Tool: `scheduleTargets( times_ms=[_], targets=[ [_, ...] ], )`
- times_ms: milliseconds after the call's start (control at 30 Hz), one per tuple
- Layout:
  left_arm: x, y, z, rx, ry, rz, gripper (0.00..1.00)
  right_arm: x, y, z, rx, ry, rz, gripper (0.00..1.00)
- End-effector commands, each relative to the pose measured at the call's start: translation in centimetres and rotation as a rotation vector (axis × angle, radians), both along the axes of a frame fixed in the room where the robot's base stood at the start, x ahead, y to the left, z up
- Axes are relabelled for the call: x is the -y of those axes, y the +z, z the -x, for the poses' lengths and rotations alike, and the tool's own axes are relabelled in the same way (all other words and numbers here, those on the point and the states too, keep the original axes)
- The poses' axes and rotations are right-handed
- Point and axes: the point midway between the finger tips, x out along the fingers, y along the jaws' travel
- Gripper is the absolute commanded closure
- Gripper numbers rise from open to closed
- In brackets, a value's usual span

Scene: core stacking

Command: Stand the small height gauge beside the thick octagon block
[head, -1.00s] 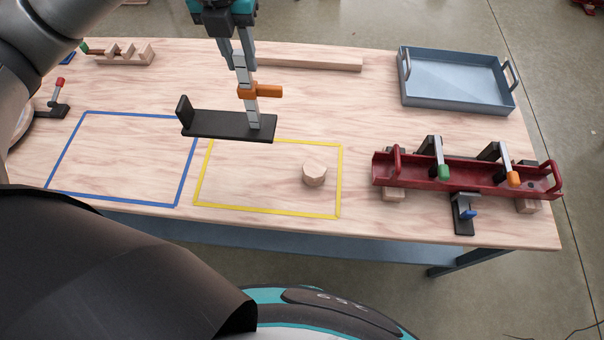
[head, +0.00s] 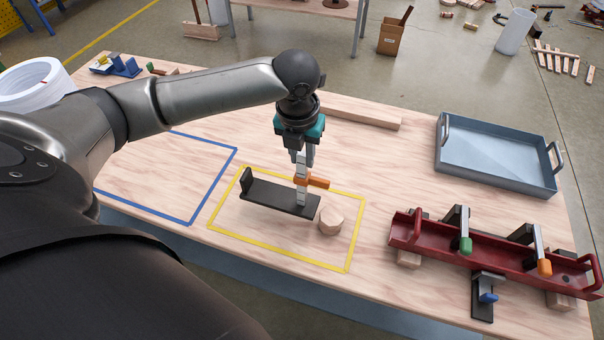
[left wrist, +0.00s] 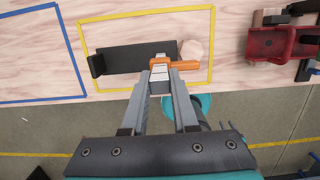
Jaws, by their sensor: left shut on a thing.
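The small height gauge (head: 278,197) has a black base with an upright plate at its left end, a pale graduated post and an orange slider. My left gripper (head: 302,166) is shut on the post from above and holds the gauge upright. The gauge is inside the yellow outline (head: 283,257); whether its base touches the table I cannot tell. The thick octagon block (head: 331,220), pale wood, is just right of the base's right end. In the left wrist view, the gauge base (left wrist: 137,58) lies left of the block (left wrist: 191,49). My right gripper is not in view.
A red channel fixture (head: 490,258) with green-tipped and orange-tipped clamps stands to the right. A blue-grey tray (head: 497,155) is at the back right. A wooden bar (head: 362,114) lies behind the gripper. The blue-outlined area (head: 215,185) to the left is partly hidden by my arm.

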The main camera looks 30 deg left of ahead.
Motion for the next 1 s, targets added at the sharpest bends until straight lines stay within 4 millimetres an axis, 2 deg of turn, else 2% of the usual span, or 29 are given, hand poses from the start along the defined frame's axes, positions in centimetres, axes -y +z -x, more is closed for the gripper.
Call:
scheduleTargets(
  times_ms=[67,267,500,900,933,1000],
  targets=[
    [0.0,-1.0,-0.1,0.002,0.001,0.0,1.0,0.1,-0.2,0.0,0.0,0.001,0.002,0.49],
    [0.0,-2.2,-0.1,0.003,0.0,0.0,1.0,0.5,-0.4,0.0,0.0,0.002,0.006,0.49],
    [0.0,-5.7,0.0,0.001,0.0,0.001,1.0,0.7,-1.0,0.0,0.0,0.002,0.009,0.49],
    [0.0,-6.1,-0.1,0.003,0.0,-0.001,1.0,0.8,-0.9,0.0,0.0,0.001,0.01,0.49],
    [0.0,-6.3,0.0,0.002,0.0,0.0,0.72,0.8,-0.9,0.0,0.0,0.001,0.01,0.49],
    [0.0,-6.2,0.0,0.002,-0.001,-0.001,0.64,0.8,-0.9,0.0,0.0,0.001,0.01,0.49]
  ],
)
